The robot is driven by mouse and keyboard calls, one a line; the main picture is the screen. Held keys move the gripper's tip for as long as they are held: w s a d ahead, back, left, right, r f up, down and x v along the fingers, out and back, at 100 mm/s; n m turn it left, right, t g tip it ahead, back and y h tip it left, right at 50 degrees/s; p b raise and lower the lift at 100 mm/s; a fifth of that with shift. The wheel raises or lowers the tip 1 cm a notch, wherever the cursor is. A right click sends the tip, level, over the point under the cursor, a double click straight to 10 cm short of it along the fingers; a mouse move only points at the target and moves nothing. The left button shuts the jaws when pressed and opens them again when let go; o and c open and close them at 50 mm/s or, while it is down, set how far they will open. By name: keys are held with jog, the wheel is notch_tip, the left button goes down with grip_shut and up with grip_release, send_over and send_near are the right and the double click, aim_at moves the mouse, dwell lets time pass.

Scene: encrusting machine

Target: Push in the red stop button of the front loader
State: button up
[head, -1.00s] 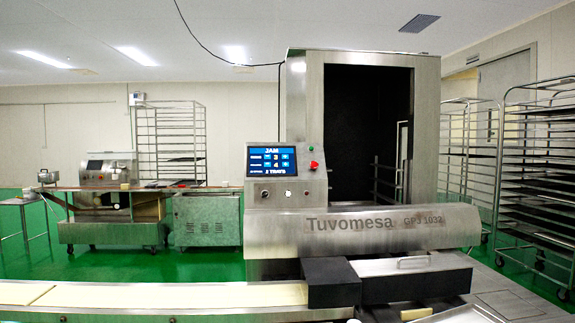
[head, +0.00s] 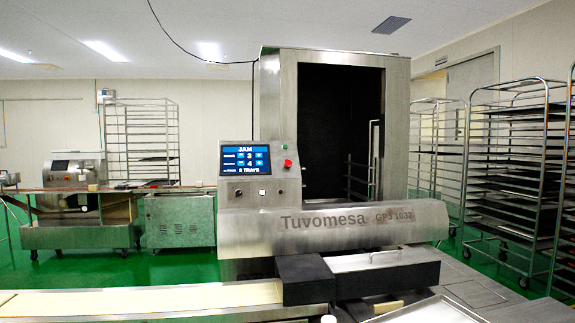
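The front loader is a steel machine marked "Tuvomesa GPS 1032" (head: 350,224), in the middle of the head view. Its red stop button (head: 288,163) is on the upright panel, just right of the lit blue screen (head: 245,158). The screen reads "JAM" with the numbers 3 and 4 and "2 TRAYS". A small green button or lamp (head: 284,146) is just above the red button. I cannot tell from here how far in the red button sits. My gripper is not in view, and nothing touches the button.
A pale conveyor belt (head: 150,302) runs along the lower left to a black block (head: 305,280) below the loader. Wheeled tray racks (head: 515,170) stand at the right. A smaller steel machine (head: 78,185) is at the left back. Green floor shows between them.

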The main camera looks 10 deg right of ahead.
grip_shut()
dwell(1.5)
